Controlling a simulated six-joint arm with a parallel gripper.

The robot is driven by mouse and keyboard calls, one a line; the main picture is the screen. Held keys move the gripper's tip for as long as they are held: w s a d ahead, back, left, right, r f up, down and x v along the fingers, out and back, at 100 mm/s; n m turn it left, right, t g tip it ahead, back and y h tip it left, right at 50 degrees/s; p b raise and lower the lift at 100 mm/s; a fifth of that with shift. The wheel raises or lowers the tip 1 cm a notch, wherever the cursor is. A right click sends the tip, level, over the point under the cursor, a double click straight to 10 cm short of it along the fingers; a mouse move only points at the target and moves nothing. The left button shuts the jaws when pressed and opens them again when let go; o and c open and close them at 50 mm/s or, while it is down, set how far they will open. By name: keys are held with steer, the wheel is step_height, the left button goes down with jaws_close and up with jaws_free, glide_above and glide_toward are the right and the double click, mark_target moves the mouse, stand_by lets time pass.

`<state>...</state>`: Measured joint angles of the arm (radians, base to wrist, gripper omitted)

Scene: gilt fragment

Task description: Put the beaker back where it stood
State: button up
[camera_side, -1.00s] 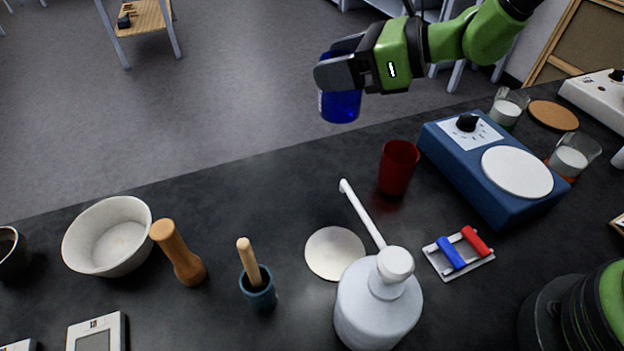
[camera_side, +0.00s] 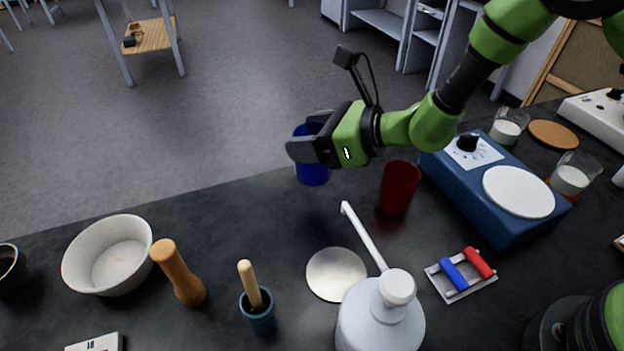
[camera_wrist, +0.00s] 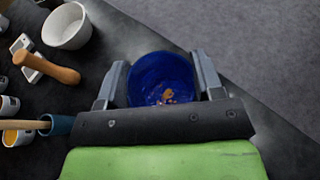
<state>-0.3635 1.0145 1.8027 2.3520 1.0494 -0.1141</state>
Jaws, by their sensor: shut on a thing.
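My gripper (camera_side: 302,147) is shut on a blue beaker (camera_side: 314,174), with one finger on each side of it. The beaker is held upright or nearly so, in the air by the far edge of the dark bench. In the wrist view I look down into the beaker (camera_wrist: 160,78) between the fingers (camera_wrist: 158,72); something orange-brown shows at its bottom. A pale round disc (camera_side: 336,274) lies bare on the bench, nearer the camera. A cork disc (camera_side: 553,134) lies bare at the far right. The frames do not show which spot was the beaker's.
A red cup (camera_side: 398,188) stands right of the beaker, beside a blue hotplate (camera_side: 500,195). A white pump bottle (camera_side: 380,318) has its spout near the pale disc. A white bowl (camera_side: 108,254), a wooden pestle-like piece (camera_side: 178,272) and a teal pot (camera_side: 258,313) stand left.

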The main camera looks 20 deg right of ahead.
mark_target(311, 169)
steer(key=shift+f, duration=3.35)
steer(key=shift+f, duration=0.1)
steer(key=o, duration=1)
steer(key=v, duration=1.2)
